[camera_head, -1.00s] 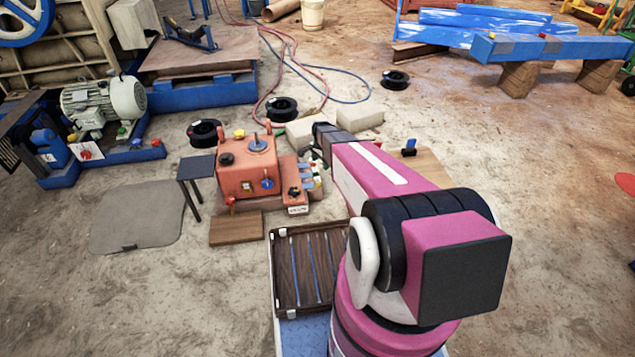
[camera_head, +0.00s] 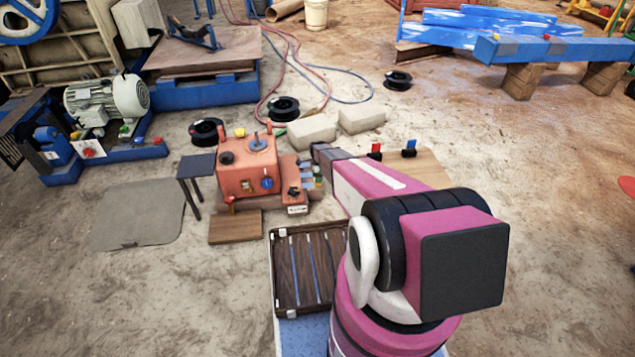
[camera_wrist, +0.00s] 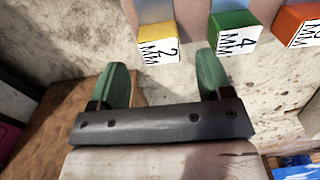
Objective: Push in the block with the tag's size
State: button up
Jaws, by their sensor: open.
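In the wrist view a yellow block marked 2 MM (camera_wrist: 157,43), a green block marked 4 MM (camera_wrist: 235,34) and a red-orange block (camera_wrist: 298,26) stand in a row, the last cut off by the frame edge with its number unclear. My gripper (camera_wrist: 165,80) is open and empty, its green fingers apart, just short of the yellow and green blocks. In the head view the blocks show small at the right side of the red machine (camera_head: 247,172), partly hidden by my arm. A white tag (camera_head: 297,209) is on the machine's front; its text is too small to read.
A wooden board (camera_head: 425,167) with a red and a blue clip lies right of my arm. Pale stone blocks (camera_head: 312,131) lie behind it. A slatted tray (camera_head: 308,270) is in front, and a small dark stool (camera_head: 196,166) stands left of the machine.

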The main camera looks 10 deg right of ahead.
aim_at(308, 186)
notch_tip(308, 186, down, 5)
jog(key=shift+r, duration=0.1)
jog(key=c, duration=1.3)
jog(key=shift+a, duration=2.5)
jog(key=o, duration=1.3)
jog(key=shift+r, duration=0.1)
